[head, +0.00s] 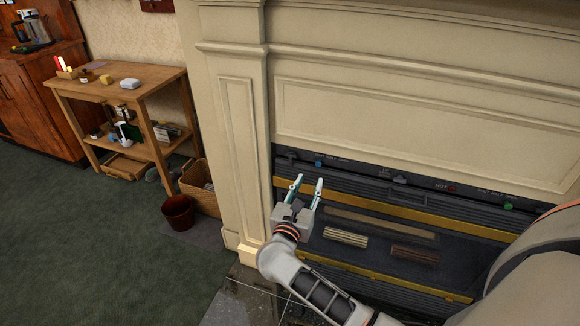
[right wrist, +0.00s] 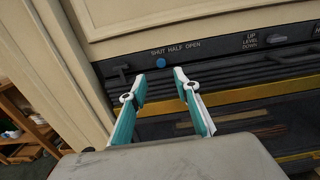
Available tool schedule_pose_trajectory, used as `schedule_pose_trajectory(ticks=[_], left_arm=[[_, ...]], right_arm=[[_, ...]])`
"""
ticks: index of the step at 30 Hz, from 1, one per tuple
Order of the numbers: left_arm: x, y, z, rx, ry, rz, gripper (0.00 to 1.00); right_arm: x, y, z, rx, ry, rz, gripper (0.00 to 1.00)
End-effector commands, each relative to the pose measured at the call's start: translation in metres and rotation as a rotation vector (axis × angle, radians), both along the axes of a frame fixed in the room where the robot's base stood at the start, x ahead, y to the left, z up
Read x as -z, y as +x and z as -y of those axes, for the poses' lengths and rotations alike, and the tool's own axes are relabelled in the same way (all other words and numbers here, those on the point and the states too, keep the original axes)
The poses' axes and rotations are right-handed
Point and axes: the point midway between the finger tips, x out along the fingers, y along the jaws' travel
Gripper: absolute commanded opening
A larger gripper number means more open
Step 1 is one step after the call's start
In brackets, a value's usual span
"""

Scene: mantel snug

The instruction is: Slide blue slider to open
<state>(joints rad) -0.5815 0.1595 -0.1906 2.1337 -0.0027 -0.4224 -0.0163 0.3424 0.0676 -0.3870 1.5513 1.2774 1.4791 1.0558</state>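The blue slider (head: 318,163) is a small round blue knob on the dark control strip under the mantel, near the strip's left end. In the right wrist view the blue slider (right wrist: 160,62) sits just below the label "SHUT HALF OPEN", under its left part. My right gripper (head: 308,180) is open and empty, just below and in front of the strip. In the right wrist view its teal fingertips (right wrist: 165,78) are apart, a little below the knob and not visibly touching it. My left gripper is not in view.
The strip also carries a grey up/down level control (head: 399,179), a red knob (head: 451,188) and a green knob (head: 508,206). A yellow bar (head: 400,212) and dark grate lie below. The cream pilaster (head: 240,130) stands close left of my gripper.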

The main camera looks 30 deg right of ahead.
Motion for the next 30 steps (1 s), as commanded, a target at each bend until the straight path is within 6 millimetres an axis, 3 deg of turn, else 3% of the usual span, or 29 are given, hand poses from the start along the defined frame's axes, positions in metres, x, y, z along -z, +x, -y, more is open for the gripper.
schedule_pose_trajectory(ticks=[15,28,30], left_arm=[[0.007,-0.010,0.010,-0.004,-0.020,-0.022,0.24],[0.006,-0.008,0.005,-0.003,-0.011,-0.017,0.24],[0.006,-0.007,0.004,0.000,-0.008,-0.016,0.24]], right_arm=[[0.000,0.043,0.051,0.005,0.005,0.005,0.31],[0.000,0.050,0.060,0.005,0.007,0.003,0.31],[0.000,0.050,0.060,0.005,0.007,0.003,0.16]])
